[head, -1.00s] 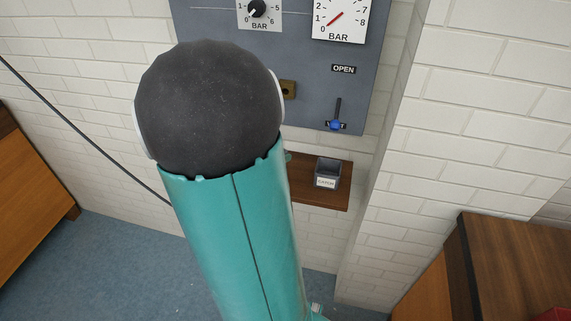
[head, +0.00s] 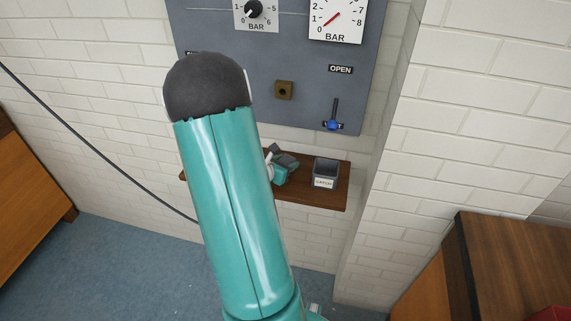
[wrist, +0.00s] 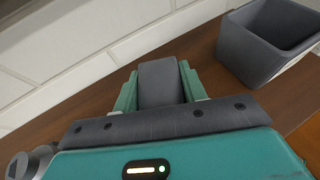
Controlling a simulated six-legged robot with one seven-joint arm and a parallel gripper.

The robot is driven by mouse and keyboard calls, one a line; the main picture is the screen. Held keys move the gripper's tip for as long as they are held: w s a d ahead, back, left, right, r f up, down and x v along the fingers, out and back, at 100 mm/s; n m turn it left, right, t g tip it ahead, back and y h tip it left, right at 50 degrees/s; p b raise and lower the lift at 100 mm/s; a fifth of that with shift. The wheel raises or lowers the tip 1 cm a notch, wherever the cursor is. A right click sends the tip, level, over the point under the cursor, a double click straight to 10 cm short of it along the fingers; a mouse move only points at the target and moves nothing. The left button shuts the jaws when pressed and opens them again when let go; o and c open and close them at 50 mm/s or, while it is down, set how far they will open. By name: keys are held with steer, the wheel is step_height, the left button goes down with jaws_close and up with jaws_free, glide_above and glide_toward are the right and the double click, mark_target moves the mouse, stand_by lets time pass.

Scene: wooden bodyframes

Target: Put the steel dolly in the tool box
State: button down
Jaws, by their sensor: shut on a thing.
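The steel dolly (wrist: 160,83) is a dark grey block between the two teal fingers of my gripper (wrist: 162,90) in the wrist view. The jaws are shut on it. In the head view the grey dolly (head: 284,157) and my gripper (head: 281,172) show over the wooden wall shelf, partly hidden by my arm. I cannot tell whether the dolly still touches the shelf. No tool box is clearly seen; only a corner of a red thing (head: 556,314) shows at the bottom right edge, on a wooden cabinet.
A grey open-topped bin (head: 325,170) with a white label stands on the shelf (head: 308,197), right of my gripper; it also shows in the wrist view (wrist: 262,50). A panel with gauges and a blue lever (head: 334,123) hangs above. A wooden cabinet (head: 515,255) stands lower right.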

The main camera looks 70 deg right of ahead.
steer(key=shift+f, duration=0.2)
steer(key=shift+f, duration=0.15)
steer(key=c, duration=0.8)
jaws_free()
steer(key=shift+f, duration=0.1)
steer(key=shift+a+r, duration=0.2)
steer(key=shift+r, duration=0.05)
steer(key=v, duration=1.1)
steer(key=shift+a+r, duration=0.1)
steer(key=shift+a, duration=0.25)
